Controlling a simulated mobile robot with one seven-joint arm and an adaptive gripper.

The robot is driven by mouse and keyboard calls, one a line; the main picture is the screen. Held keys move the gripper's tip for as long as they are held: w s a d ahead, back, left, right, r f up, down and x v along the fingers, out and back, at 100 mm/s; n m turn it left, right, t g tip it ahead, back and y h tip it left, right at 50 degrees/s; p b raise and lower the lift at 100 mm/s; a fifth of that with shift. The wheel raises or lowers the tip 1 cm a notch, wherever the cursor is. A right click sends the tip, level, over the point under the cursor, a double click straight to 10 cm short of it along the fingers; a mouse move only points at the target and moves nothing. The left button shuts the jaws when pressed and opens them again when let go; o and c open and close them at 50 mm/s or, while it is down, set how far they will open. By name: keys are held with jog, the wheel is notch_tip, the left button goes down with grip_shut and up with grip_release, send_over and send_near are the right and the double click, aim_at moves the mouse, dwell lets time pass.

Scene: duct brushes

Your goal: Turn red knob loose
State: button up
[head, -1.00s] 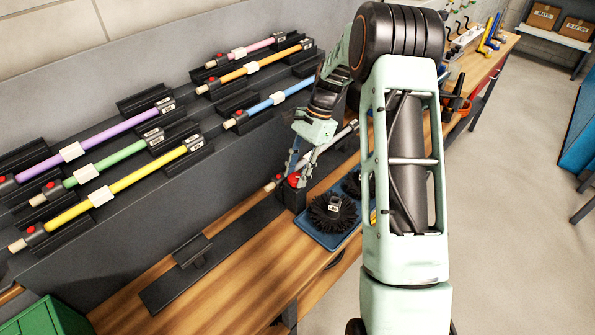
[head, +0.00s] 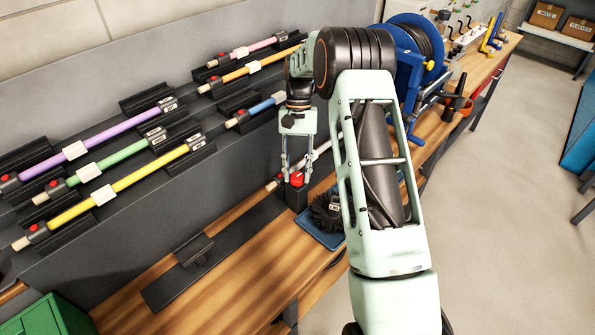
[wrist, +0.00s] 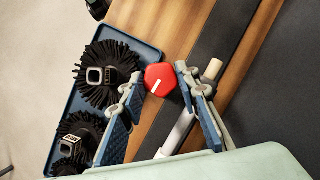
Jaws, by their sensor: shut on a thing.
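The red knob (head: 297,179) sits on top of a black clamp block (head: 294,196) on the workbench. In the wrist view the red knob (wrist: 160,79) has a white line across its top. My gripper (head: 296,180) points down at the knob, with one finger on each side of it. In the wrist view my gripper (wrist: 158,85) has its blue-padded fingertips against the knob's sides. A pale rod (head: 322,149) runs into the clamp beside the knob; it also shows in the wrist view (wrist: 180,128). The rod is partly hidden by my fingers.
A blue tray (head: 318,236) with black round brushes (wrist: 107,73) lies beside the clamp. Several coloured rods, such as the yellow one (head: 150,178), rest in holders on the grey rack. A blue reel (head: 416,50) stands further along the bench. Bare wood (head: 225,265) lies in front.

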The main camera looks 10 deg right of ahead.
jog(key=shift+n, duration=0.5)
jog(key=o, duration=1.1)
jog(key=v, duration=1.2)
jog(key=shift+a, duration=0.25)
